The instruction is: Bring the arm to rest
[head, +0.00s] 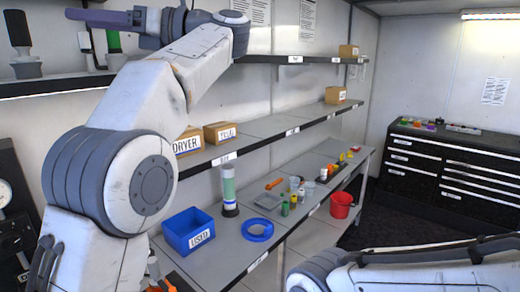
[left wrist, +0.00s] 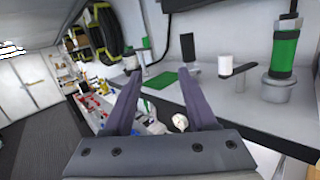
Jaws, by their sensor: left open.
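My left arm (head: 150,95) is raised across the left of the head view and bent at the elbow. Its gripper (head: 90,16) is at the upper left, in front of the upper shelf, pointing left. In the left wrist view the gripper (left wrist: 158,84) has its two dark fingers spread apart with nothing held between them. My right arm (head: 400,275) lies low along the bottom right of the head view. Its gripper is not visible.
A green-and-grey cylinder device (left wrist: 283,45) stands on the shelf near the gripper. Below are a blue USED bin (head: 188,232), a clear-green cylinder (head: 229,190), a blue ring (head: 257,230) and a red bucket (head: 341,205). Black drawers (head: 440,165) stand right, beyond open floor.

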